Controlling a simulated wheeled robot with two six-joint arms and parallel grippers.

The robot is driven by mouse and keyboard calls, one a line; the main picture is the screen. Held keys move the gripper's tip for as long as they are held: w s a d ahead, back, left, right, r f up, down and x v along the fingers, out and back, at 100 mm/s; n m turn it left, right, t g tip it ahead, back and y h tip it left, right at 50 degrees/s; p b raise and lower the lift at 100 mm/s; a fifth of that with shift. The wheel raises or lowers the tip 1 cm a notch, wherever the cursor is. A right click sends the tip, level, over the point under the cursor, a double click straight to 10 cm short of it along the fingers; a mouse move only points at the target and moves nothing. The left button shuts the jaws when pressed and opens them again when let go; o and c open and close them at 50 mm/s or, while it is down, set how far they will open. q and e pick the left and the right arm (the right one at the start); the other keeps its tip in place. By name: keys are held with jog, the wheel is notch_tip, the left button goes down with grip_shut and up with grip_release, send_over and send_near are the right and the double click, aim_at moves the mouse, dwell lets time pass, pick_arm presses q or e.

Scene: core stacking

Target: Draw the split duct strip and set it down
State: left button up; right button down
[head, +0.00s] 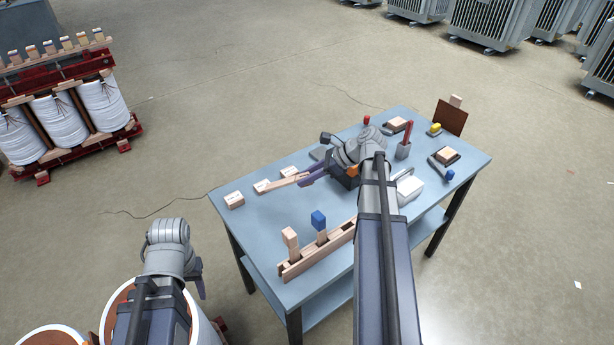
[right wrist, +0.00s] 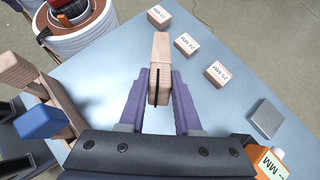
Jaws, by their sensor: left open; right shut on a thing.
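My right gripper (head: 308,177) is shut on a pale wooden strip (head: 286,183) above the blue table (head: 262,222). In the right wrist view the strip (right wrist: 160,62) stands between the purple fingers (right wrist: 159,98), and a dark slit runs down its near end. I cannot tell whether it touches the table. My left gripper (head: 199,279) is open and empty, off the table's left side, above a round coil. A slotted wooden rack (head: 330,247) stands at the table's front edge, holding a wood-topped strip (head: 291,243) and a blue-topped strip (head: 320,221).
Labelled wooden blocks (head: 235,201) stand in a row at the table's left; they also show in the right wrist view (right wrist: 187,45). A grey cup (head: 403,151) with a red-handled tool and several small items occupy the right side.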

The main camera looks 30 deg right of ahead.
jog(key=shift+f+b, duration=2.5)
jog(key=shift+f, duration=0.3)
jog(key=c, duration=1.2)
grip_release()
jog(key=shift+c, duration=0.3)
jog(key=shift+s+d+f+t+y+b, duration=0.1)
jog(key=shift+d+f+t+y+b, duration=0.25)
jog(key=shift+b, duration=0.6)
jog(key=shift+s+a+f+t+y+b, duration=0.1)
jog(key=shift+f+y+b, duration=0.15)
jog(key=shift+f+b, duration=0.5)
jog(key=shift+s+b, duration=0.25)
jog(key=shift+b, duration=0.85)
